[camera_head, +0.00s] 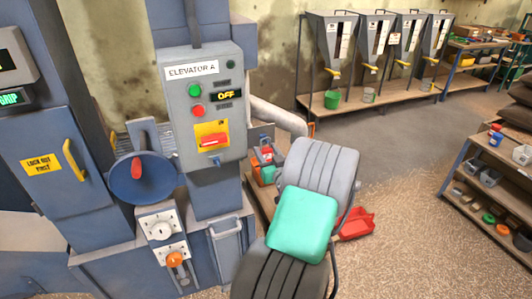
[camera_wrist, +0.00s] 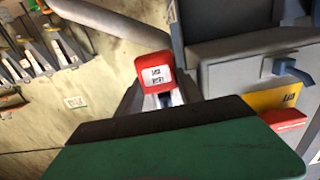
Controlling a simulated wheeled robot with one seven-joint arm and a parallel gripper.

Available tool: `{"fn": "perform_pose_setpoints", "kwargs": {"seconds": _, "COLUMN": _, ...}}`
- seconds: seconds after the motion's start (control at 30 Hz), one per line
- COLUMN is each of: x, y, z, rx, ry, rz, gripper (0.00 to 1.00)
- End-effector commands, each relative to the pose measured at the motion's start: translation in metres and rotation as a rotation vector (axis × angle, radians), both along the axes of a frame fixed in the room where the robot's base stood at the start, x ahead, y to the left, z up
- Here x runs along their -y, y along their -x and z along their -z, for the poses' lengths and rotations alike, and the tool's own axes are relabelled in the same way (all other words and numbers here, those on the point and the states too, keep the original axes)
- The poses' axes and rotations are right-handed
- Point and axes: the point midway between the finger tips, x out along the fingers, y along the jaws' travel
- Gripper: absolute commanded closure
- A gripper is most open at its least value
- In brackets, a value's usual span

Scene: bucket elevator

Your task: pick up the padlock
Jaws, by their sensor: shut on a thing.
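The red padlock (camera_wrist: 157,72) has a white label with dark print and shows at the top middle of the wrist view. My gripper (camera_wrist: 160,98) is shut on it, with grey fingers at its lower side. The green hand fills the bottom of that view and hides part of the fingers. In the head view the padlock (camera_head: 267,152) is small, just right of the grey control box. It looks held up off any surface. My arm covers much of the gripper there, and the padlock's shackle cannot be made out.
The elevator A control box (camera_head: 202,108) reads OFF and has a red handle on a yellow plate (camera_head: 211,133). A pale pipe (camera_head: 278,117) runs behind the padlock. A red scoop-like thing (camera_head: 356,223) lies on the floor. A shelf unit (camera_head: 497,175) stands right; open floor lies between.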

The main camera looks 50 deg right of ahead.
Motion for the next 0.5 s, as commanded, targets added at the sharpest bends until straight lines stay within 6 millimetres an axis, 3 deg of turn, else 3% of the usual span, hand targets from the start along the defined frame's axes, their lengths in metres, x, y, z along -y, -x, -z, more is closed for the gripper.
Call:
{"fn": "perform_pose_setpoints", "kwargs": {"seconds": 0.2, "x": 0.0, "y": 0.0, "z": -0.016, "rx": 0.002, "ry": 0.005, "rz": 0.0, "gripper": 1.0}}
{"fn": "perform_pose_setpoints", "kwargs": {"seconds": 0.37, "x": -0.015, "y": 0.03, "z": -0.011, "rx": 0.001, "ry": 0.001, "rz": 0.006, "gripper": 1.0}}
{"fn": "perform_pose_setpoints", "kwargs": {"seconds": 0.5, "x": -0.039, "y": 0.072, "z": -0.009, "rx": 0.001, "ry": 0.002, "rz": 0.01, "gripper": 1.0}}
